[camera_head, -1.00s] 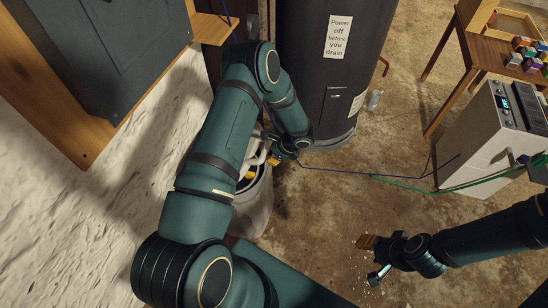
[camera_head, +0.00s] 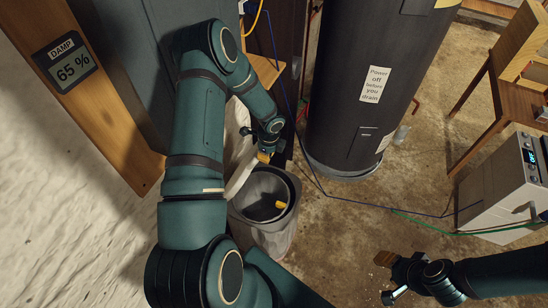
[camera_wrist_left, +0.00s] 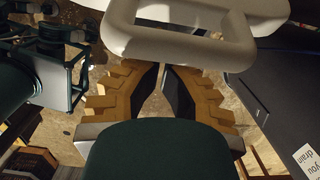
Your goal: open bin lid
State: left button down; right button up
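The grey bin (camera_head: 262,232) stands on the floor left of the black tank, its mouth open to view. A small yellow thing (camera_head: 280,205) shows inside it. The white lid (camera_head: 241,177) is tilted steeply up at the bin's left side, partly hidden by my left arm. My left gripper (camera_head: 264,157) is at the lid's upper edge. In the left wrist view its fingertips (camera_wrist_left: 162,70) are nearly together, right at a white loop-shaped part (camera_wrist_left: 185,55); nothing shows clamped between them. My right gripper (camera_head: 385,259) hangs above the floor at lower right, its finger gap unclear.
The black tank (camera_head: 340,110) with a label stands close behind and right of the bin. A blue cord and a green hose (camera_head: 430,221) cross the floor to a white appliance (camera_head: 500,187). The wall is at left.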

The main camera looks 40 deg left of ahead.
aim_at(258, 151)
pick_arm(q)
jog(key=a+r, duration=0.1)
jog(key=a, duration=0.1)
jog(key=s+a+r+p, duration=0.1)
jog(key=a, duration=0.1)
jog(key=a+r+p, duration=0.1)
jog(key=a, duration=0.1)
jog(key=shift+s+a, duration=0.15)
jog(key=shift+s, duration=0.1)
jog(key=shift+s+a+r, duration=0.15)
jog(key=shift+a, duration=0.4)
pick_arm(e)
jog(key=shift+s+a+r, duration=0.1)
jog(key=shift+s+r, duration=0.05)
jog(key=shift+r, duration=1.55)
pick_arm(q)
jog(key=d, duration=0.2)
jog(key=w+d+b, duration=0.1)
jog(key=d, duration=0.1)
jog(key=shift+w+f, duration=0.1)
jog(key=shift+f, duration=0.2)
notch_tip(258, 151, up, 10)
jog(key=a, duration=0.2)
jog(key=shift+s+a+p, duration=0.35)
jog(key=shift+s+a, duration=0.05)
jog(key=shift+s, duration=0.05)
pick_arm(e)
jog(key=shift+s+d+f, duration=0.45)
jog(key=shift+s, duration=0.1)
